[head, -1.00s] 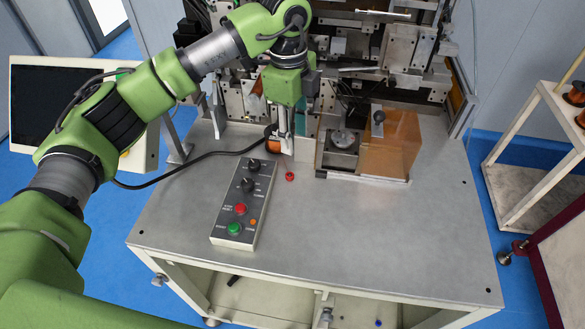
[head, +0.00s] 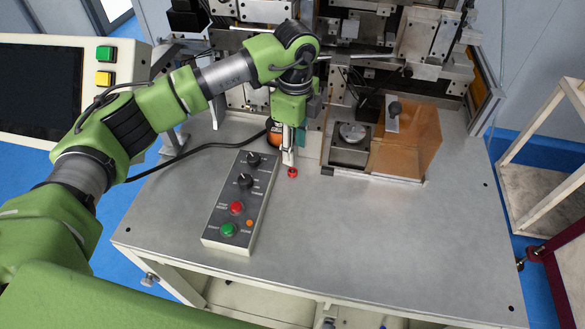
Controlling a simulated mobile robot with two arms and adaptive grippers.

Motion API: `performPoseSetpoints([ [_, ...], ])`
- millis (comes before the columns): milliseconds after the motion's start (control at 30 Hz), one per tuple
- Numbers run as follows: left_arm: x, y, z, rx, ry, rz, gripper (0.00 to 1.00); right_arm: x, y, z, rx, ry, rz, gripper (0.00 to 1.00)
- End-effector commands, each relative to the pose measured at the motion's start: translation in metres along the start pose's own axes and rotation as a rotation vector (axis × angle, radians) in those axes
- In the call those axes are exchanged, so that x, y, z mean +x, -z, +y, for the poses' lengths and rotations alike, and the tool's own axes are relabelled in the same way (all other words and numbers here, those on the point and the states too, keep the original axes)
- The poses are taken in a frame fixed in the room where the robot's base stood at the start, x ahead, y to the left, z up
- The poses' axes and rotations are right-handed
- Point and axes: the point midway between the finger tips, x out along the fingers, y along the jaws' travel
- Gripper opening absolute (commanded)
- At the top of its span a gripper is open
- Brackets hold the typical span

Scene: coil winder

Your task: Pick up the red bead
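The small red bead (head: 292,172) lies on the grey metal tabletop (head: 360,225), just right of the control box's upper end. My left gripper (head: 288,163) points down at the tabletop, with its tip just behind and slightly left of the bead. The fingers look narrow and close together, but whether they are open or shut is too small to tell. The bead shows in front of the fingertips and does not look held. My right gripper is out of view.
A control box (head: 238,200) with knobs and buttons stands left of the bead. An orange-brown transparent cover (head: 405,142) stands to the right, with the winder machinery behind. A black cable runs to the left. The front and right of the tabletop are clear.

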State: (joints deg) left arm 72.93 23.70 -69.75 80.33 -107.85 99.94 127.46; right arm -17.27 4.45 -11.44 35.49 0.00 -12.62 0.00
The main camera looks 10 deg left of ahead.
Motion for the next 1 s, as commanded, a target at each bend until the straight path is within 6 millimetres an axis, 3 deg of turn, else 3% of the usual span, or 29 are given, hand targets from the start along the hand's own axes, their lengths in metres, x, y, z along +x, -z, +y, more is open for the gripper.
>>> performPoseSetpoints([
  [100,0.015,0.000,0.000,-0.002,-0.003,0.001,0.37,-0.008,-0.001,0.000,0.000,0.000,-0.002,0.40],
  [367,0.032,-0.003,0.002,-0.002,-0.003,0.001,0.37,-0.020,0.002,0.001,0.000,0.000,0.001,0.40],
  [633,0.069,-0.007,0.005,-0.002,-0.003,0.001,0.37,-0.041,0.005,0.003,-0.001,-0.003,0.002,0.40],
  [933,0.077,-0.007,0.004,0.000,0.001,0.000,0.37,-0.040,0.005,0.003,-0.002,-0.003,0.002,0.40],
  [1000,0.077,-0.007,0.004,0.000,0.001,0.000,0.25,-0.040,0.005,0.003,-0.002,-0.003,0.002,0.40],
])
